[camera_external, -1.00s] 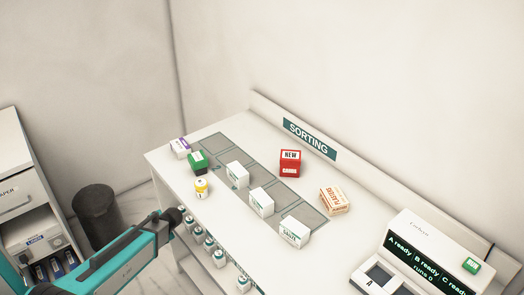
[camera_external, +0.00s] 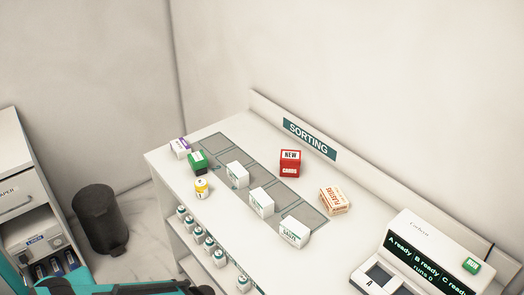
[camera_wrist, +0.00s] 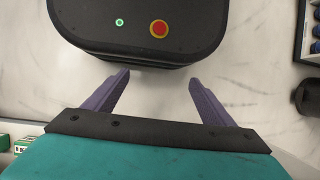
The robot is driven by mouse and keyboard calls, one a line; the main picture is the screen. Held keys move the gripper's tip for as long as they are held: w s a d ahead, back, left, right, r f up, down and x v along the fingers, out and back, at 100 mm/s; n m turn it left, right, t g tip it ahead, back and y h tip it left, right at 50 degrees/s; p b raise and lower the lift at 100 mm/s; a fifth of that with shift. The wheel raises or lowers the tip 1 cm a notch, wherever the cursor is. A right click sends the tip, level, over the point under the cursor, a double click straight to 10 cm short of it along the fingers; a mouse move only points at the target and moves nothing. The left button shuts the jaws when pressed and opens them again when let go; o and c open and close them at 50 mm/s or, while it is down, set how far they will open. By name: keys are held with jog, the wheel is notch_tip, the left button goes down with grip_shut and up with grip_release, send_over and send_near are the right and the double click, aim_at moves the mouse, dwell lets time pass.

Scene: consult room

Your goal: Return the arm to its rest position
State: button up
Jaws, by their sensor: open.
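My gripper (camera_wrist: 157,88) shows in the wrist view with its two purple fingers spread apart and nothing between them. Beyond the fingertips is the black top of my own base, with a red button and a small green light. In the external view only part of my teal and black arm shows, low at the bottom left; the gripper itself cannot be made out there.
The sorting counter (camera_external: 330,250) holds small boxes, a yellow bottle (camera_external: 201,188), a red box (camera_external: 290,163) and a display machine (camera_external: 425,250). Bottles stand on the shelf below. A black bin (camera_external: 98,219) and a drawer cabinet (camera_external: 20,195) stand at left.

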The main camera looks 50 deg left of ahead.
jog(key=s+d, duration=0.4)
jog(key=d, duration=0.1)
jog(key=shift+f+g+h, duration=0.3)
jog(key=shift+f+h, duration=0.1)
